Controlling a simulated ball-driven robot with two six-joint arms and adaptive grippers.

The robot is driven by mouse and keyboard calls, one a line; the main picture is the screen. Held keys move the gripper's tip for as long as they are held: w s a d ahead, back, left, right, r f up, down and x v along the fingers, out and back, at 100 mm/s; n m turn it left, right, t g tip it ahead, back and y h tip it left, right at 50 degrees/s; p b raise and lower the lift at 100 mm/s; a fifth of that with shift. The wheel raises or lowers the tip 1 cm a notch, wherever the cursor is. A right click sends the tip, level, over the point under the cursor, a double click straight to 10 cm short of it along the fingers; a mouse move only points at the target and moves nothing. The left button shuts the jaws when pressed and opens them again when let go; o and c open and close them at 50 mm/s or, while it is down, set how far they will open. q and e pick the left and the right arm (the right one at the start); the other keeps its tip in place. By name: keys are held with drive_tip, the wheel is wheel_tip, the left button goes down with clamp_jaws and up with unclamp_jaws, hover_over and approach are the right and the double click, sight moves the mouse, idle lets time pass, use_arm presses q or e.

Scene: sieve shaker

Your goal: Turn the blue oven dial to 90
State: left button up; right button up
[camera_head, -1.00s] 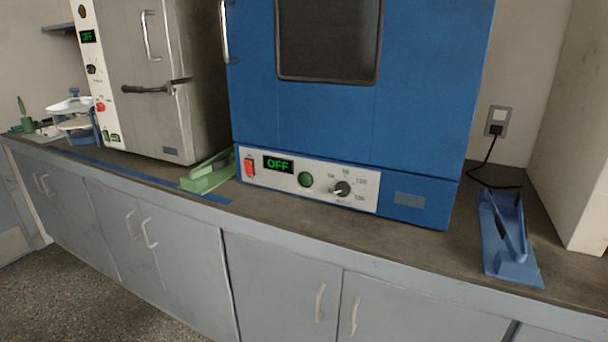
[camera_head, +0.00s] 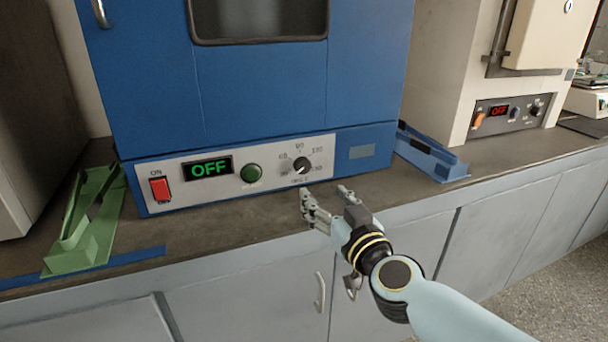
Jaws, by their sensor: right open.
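The blue oven (camera_head: 250,85) stands on the bench, with a white control panel (camera_head: 215,192) along its lower front. The black dial (camera_head: 302,165) is at the panel's right part, ringed by numbers; 90 is at the top. Its light pointer mark appears to point down and left, away from 90. The green display (camera_head: 209,169) reads OFF. My right gripper (camera_head: 325,197) is open and empty, just below and in front of the dial, apart from it. My left gripper is not in view.
A red switch (camera_head: 160,189) and a green button (camera_head: 252,173) share the panel. A green holder (camera_head: 88,222) stands left of the oven, a blue holder (camera_head: 432,153) right of it. A beige oven (camera_head: 508,115) stands farther right.

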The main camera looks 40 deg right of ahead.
sight(304, 168)
drive_tip(key=x, duration=0.6)
drive_tip(key=b+x, duration=0.1)
drive_tip(key=x, duration=0.2)
drive_tip(key=shift+w+d+r, duration=0.2)
drive_tip(key=shift+w+r, duration=0.1)
drive_tip(key=shift+w+d, duration=0.15)
drive_tip(key=shift+w, duration=0.4)
drive_tip(key=c, duration=1.2)
drive_tip(key=shift+o, duration=0.2)
